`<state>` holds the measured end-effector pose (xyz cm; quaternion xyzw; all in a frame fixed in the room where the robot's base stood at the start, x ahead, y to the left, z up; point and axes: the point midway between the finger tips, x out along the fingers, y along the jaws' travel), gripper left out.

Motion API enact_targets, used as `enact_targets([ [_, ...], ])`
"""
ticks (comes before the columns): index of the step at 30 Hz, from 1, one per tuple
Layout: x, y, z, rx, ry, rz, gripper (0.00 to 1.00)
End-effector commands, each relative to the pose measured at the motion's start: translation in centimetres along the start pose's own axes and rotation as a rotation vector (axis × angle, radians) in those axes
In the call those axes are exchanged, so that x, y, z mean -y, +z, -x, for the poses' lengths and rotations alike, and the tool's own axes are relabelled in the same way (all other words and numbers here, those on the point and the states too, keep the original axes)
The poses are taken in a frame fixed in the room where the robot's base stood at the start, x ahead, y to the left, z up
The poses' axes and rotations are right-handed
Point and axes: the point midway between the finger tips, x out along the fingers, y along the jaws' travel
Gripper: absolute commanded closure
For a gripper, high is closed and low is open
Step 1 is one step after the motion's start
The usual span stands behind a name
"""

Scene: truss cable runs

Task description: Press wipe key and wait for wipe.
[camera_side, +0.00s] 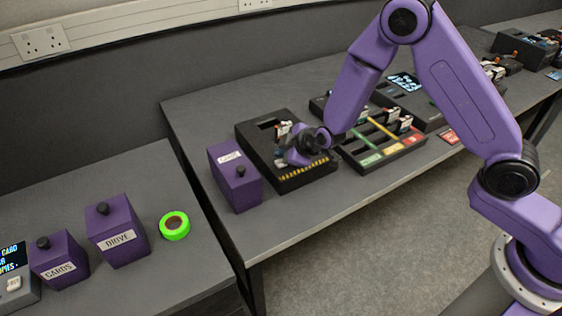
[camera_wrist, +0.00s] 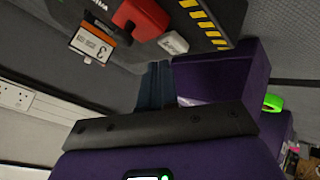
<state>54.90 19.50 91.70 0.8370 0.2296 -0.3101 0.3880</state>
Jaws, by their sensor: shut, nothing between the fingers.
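A black box (camera_side: 262,146) with a yellow-and-black striped edge sits on the right-hand bench. In the wrist view the box (camera_wrist: 218,12) carries a red block (camera_wrist: 140,18), a small white key (camera_wrist: 173,43) with lettering too small to read surely, and an orange-and-white card marked 3 (camera_wrist: 92,44). I cannot tell for certain that the white key is the wipe key. My gripper (camera_wrist: 153,68) is shut and empty, its dark fingers pointing at the box near the white key; contact cannot be told. In the side view my wrist hides part of the box.
A purple knobbed box (camera_side: 235,185) stands just left of the black box. A rack with coloured labels (camera_side: 385,150) stands to the right. On the left bench are a DRIVE box (camera_side: 118,232), a CARDS box (camera_side: 60,262), a green tape roll (camera_side: 174,226) and a display (camera_side: 14,265).

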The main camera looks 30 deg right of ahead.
Motion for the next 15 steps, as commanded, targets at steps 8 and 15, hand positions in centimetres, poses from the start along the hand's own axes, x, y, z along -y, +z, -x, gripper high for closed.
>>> enact_targets([
  [8,-0.5,-0.6,0.6,-0.002,0.001,-0.001,1.0],
  [15,-1.6,-1.6,2.1,-0.002,0.002,-0.002,1.0],
])
